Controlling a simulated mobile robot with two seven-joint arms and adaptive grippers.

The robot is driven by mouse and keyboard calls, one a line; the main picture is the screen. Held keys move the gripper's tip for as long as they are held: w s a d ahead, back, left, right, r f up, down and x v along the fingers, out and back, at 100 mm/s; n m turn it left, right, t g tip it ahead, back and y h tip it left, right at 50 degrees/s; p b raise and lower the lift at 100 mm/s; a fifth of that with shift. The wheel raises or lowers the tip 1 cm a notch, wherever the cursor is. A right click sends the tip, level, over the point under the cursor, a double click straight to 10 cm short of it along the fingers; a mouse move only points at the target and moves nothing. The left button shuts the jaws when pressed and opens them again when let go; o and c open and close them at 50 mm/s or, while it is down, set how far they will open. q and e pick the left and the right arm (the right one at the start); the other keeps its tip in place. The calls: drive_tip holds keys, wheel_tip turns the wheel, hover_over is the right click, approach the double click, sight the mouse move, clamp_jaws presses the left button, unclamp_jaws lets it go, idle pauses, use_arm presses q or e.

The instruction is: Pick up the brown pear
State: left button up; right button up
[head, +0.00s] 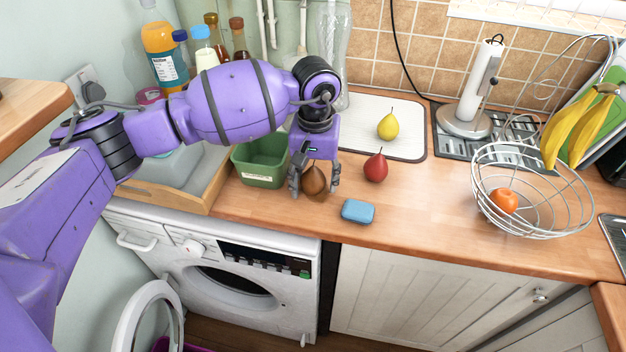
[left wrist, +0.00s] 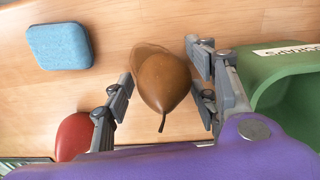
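The brown pear (head: 314,181) stands on the wooden counter, partly hidden by my left gripper in the head view. My left gripper (head: 315,186) comes down over it with its fingers open on either side. In the left wrist view the brown pear (left wrist: 163,80) lies between the two spread fingertips of the left gripper (left wrist: 162,92), stem towards the camera's lower edge. My right gripper is not in view.
A green container (head: 262,165) is close beside the left gripper. A blue box-like item (head: 358,211) and a red pear (head: 376,166) are to the right. A yellow pear (head: 388,124) is on a white board (head: 362,112). A wire basket (head: 540,222) holds an orange fruit.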

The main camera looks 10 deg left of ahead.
use_arm(q)
drive_tip(key=c, duration=0.8)
drive_tip(key=shift+c, duration=0.6)
drive_tip(key=shift+r, duration=0.15)
